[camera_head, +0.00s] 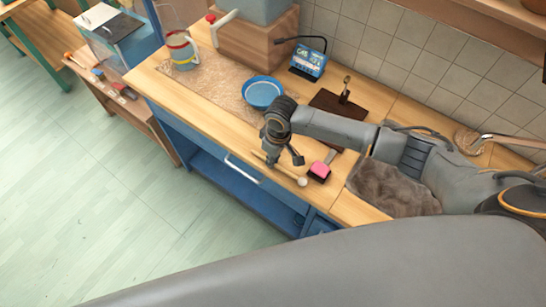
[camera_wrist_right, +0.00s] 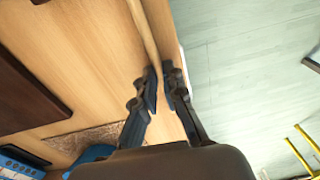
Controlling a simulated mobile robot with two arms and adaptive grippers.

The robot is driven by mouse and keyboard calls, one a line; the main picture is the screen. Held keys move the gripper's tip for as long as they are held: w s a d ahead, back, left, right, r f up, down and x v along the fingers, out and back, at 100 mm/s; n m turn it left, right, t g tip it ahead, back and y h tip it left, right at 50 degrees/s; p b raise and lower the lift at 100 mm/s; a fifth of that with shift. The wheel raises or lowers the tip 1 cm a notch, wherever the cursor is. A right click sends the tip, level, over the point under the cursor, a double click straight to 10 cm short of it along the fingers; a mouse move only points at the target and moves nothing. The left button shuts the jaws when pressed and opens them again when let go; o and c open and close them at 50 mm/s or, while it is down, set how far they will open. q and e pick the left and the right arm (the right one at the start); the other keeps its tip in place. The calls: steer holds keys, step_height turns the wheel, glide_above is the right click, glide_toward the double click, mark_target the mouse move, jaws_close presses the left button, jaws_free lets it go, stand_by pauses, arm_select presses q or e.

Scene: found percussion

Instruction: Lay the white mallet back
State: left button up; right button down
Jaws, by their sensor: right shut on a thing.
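The white mallet (camera_head: 302,182) is near the front edge of the wooden counter (camera_head: 225,116), its pale round head toward the right and its thin wooden stick running back to the left. My right gripper (camera_head: 280,160) is over the counter's front edge, shut on the stick. In the right wrist view the stick (camera_wrist_right: 146,30) runs up from between the fingertips of the right gripper (camera_wrist_right: 165,88), along the counter edge; the head is out of that frame. I cannot tell whether the mallet touches the counter. My left gripper is not in view.
A grey furry cloth (camera_head: 392,190) is farther right. A dark brown board (camera_head: 338,105), a blue dish (camera_head: 263,94) and a blue device (camera_head: 308,63) are behind. The speckled mat (camera_head: 215,85) has bare room.

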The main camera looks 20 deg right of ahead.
steer(key=shift+f, duration=0.1)
steer(key=c, duration=1.4)
jaws_free()
steer(key=shift+o, duration=0.2)
step_height(320, 180, up, 12)
steer(key=d, duration=0.1)
steer(key=shift+s, duration=0.2)
